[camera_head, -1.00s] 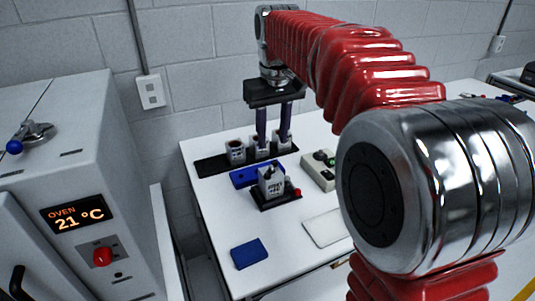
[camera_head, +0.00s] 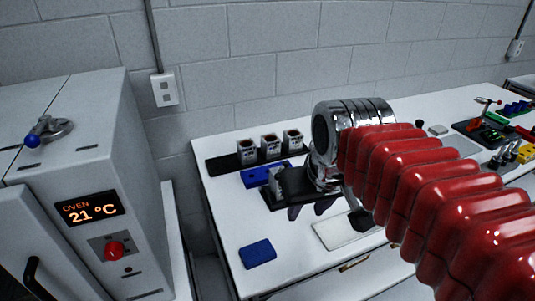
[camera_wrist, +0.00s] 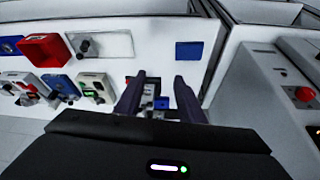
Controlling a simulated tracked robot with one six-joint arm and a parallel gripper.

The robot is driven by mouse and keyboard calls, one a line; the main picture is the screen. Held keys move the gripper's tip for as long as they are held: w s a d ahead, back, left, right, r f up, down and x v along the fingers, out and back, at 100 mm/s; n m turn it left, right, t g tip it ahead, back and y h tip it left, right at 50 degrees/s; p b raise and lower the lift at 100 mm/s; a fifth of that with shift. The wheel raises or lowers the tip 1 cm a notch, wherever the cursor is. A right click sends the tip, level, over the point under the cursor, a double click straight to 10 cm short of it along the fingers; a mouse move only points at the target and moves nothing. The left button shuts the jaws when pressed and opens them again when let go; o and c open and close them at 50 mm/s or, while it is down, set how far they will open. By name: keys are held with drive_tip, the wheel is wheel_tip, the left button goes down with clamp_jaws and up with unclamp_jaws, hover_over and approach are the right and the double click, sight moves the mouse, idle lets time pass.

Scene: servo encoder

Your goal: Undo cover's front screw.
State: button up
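The grey servo unit (camera_head: 275,179) stands on a small black base at the left of the white table in the head view, partly hidden by my gripper. Its cover's front screw cannot be made out. My gripper (camera_head: 310,211) is beside the unit on its right, with its dark fingers pointing down toward the front left. In the wrist view the two fingers of my gripper (camera_wrist: 159,77) are apart. Small dark, grey and blue parts (camera_wrist: 159,102) show between and beyond them; I see nothing clamped.
A black rack with several grey holders (camera_head: 270,147) stands behind, with a blue tray (camera_head: 257,177) before it. A blue block (camera_head: 257,253) and a pale flat plate (camera_head: 345,231) lie in front. The oven (camera_head: 90,209) is at left. Coloured fixtures (camera_head: 488,129) stand at right.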

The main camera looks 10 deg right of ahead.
drive_tip(key=s+f+t, duration=0.1)
drive_tip(key=s+f, duration=0.4)
drive_tip(key=shift+s, duration=0.35)
drive_tip(key=shift+c, duration=0.6)
